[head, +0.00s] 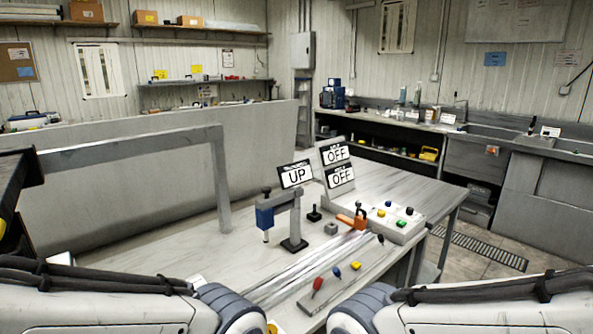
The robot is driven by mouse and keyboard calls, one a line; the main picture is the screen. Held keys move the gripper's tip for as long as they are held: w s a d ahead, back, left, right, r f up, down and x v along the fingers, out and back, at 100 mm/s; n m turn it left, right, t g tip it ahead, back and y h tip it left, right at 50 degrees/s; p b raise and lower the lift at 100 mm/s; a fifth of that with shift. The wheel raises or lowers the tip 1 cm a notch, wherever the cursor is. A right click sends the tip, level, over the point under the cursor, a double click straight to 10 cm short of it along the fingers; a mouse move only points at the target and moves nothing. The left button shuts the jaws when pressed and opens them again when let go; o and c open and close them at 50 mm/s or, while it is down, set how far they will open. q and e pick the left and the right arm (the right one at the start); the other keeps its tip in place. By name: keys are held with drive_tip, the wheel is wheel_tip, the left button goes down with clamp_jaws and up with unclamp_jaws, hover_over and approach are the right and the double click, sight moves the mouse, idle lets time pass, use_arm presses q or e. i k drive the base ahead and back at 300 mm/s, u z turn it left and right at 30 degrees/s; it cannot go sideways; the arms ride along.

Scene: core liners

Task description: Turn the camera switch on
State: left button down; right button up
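A light control box (391,229) with several coloured buttons or knobs, yellow, red, green and black, sits at the right of the workbench. Which one is the camera switch I cannot tell. Behind it two display signs read OFF, an upper one (335,154) and a lower one (340,176); their small headings are too small to read. A third sign (295,174) reads UP. Parts of both my arms show along the bottom edge, but neither gripper is in view.
A blue tool on a grey stand (265,218) is on the bench (208,256). An orange clamp (353,220) is left of the box. Small red, blue and yellow handled items (337,272) lie in front by grey rails. A grey frame (215,180) stands at left.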

sight(410, 210)
drive_tip(key=z, duration=0.75)
drive_tip(key=i, duration=0.6)
drive_tip(key=z, duration=0.6)
drive_tip(key=i, duration=0.65)
drive_tip(key=z, duration=0.05)
